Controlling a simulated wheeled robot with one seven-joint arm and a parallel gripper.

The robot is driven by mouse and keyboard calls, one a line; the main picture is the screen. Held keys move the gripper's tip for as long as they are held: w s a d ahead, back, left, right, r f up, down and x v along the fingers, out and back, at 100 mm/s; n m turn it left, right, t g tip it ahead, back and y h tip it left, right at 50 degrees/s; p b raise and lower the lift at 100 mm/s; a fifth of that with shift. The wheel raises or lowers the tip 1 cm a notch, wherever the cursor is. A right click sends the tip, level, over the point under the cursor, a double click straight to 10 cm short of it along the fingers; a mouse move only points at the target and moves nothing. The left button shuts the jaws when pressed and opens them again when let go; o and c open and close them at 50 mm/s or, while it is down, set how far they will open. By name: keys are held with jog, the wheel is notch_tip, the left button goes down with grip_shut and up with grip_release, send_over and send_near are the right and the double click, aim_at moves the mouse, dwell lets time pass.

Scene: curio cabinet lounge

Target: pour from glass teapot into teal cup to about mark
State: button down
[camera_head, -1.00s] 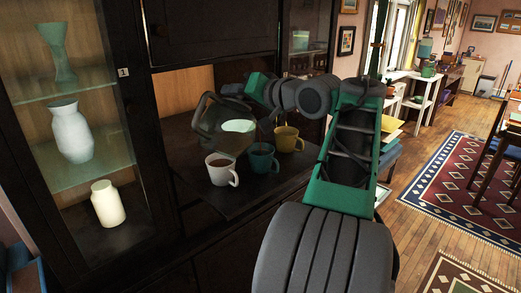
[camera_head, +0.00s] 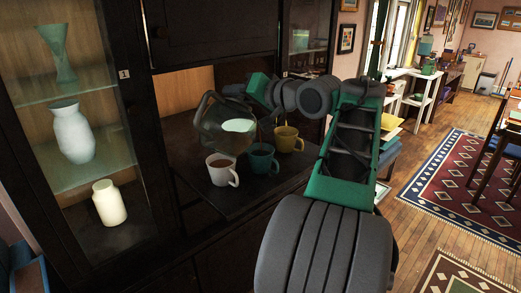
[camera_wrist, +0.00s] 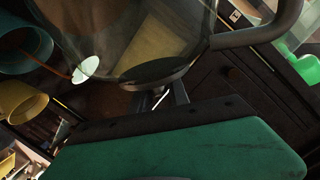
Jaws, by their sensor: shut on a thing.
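The glass teapot (camera_head: 222,136) is held tilted above the cups on the dark cabinet shelf. A pale oval shows inside it. My gripper (camera_wrist: 168,96) is shut on the teapot, whose clear body fills the top of the wrist view (camera_wrist: 120,30). The teal cup (camera_head: 262,160) stands upright between the white and yellow cups, just right of and below the teapot. It also shows at the upper left of the wrist view (camera_wrist: 22,42).
A white cup (camera_head: 221,172) with brown liquid stands close left of the teal cup, and a yellow cup (camera_head: 288,140) close right. The dark shelf (camera_head: 222,205) has bare room in front. A glass-fronted case with pale vases (camera_head: 73,133) stands at left.

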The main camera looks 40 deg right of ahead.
jog(key=shift+w+d+r+m+p, duration=0.1)
jog(key=shift+d+r+m+p, duration=0.3)
jog(key=shift+p, duration=1.3)
dwell(1.6)
jog(key=f+b, duration=0.1)
jog(key=b, duration=0.1)
jog(key=a+f+n+b, duration=0.1)
jog(key=b, duration=0.2)
jog(key=shift+s+a+f, duration=0.15)
jog(key=shift+s+a, duration=0.05)
jog(key=shift+a+n+b, duration=0.3)
jog(key=shift+n+b, duration=0.1)
jog(key=shift+b, duration=0.5)
jog(key=shift+s+a, duration=0.1)
jog(key=shift+a, duration=0.1)
jog(key=shift+r, duration=0.4)
jog(key=shift+f, duration=0.1)
